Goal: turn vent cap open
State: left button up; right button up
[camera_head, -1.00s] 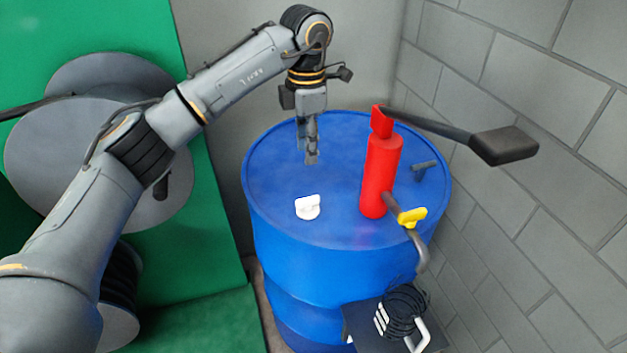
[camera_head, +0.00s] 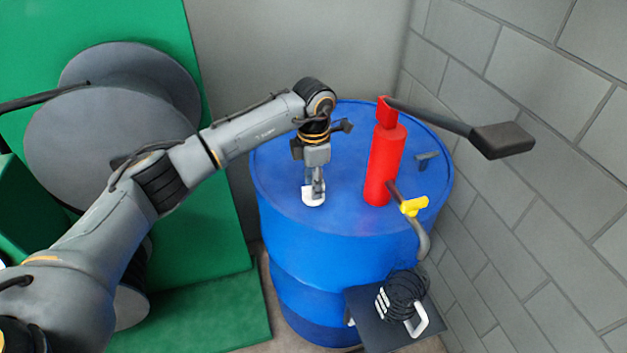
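The white vent cap (camera_head: 313,200) sits on the blue drum's top (camera_head: 345,226), left of the red pump. My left gripper (camera_head: 316,190) points down over the cap, with its fingertips at the cap's handle and covering much of it. I cannot tell whether the fingers are closed on the handle or only beside it. My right gripper is not in view.
A red hand pump (camera_head: 383,165) with a yellow valve handle (camera_head: 414,206) and a long black lever (camera_head: 470,130) stands close on the right. A small dark shelf with a coiled black cable (camera_head: 404,291) is in front. Grey reels (camera_head: 110,150) stand at left.

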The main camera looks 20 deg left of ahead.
pick_arm(q)
jog(key=shift+c, duration=0.2)
grip_shut()
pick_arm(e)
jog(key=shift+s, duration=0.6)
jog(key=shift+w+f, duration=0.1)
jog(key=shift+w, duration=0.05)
